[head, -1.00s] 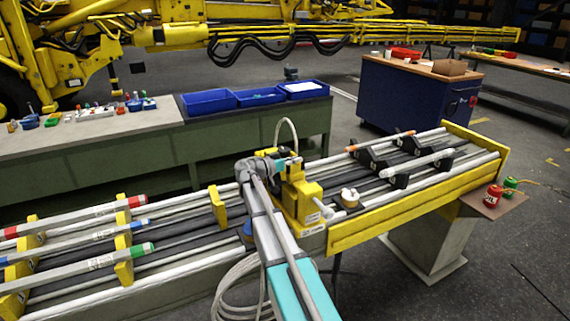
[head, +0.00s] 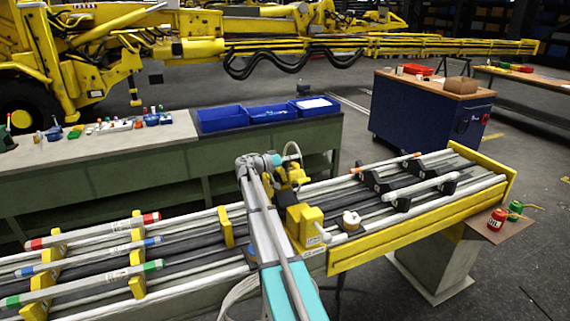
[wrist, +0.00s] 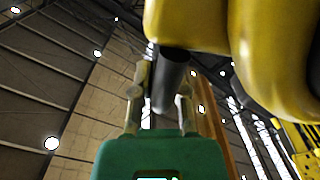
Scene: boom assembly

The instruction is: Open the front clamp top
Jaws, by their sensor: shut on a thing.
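The front clamp (head: 305,225) is a yellow block on the long rack, just right of my arm. Its yellow top (head: 287,176) shows behind and above the block, tilted back from it. In the wrist view, large rounded yellow parts (wrist: 187,25) fill the top and upper right. A dark round bar (wrist: 170,78), which looks like the clamp top's handle, comes down from them. My gripper (wrist: 162,100) has a finger on each side of this bar and is shut on it. In the head view, my arm partly covers the gripper.
Long tubes with red, blue and green ends (head: 95,231) lie on the rack at left. A white round fitting (head: 351,220) sits right of the clamp. Blue bins (head: 222,118) stand on the bench behind. A yellow rail (head: 420,230) edges the rack at front.

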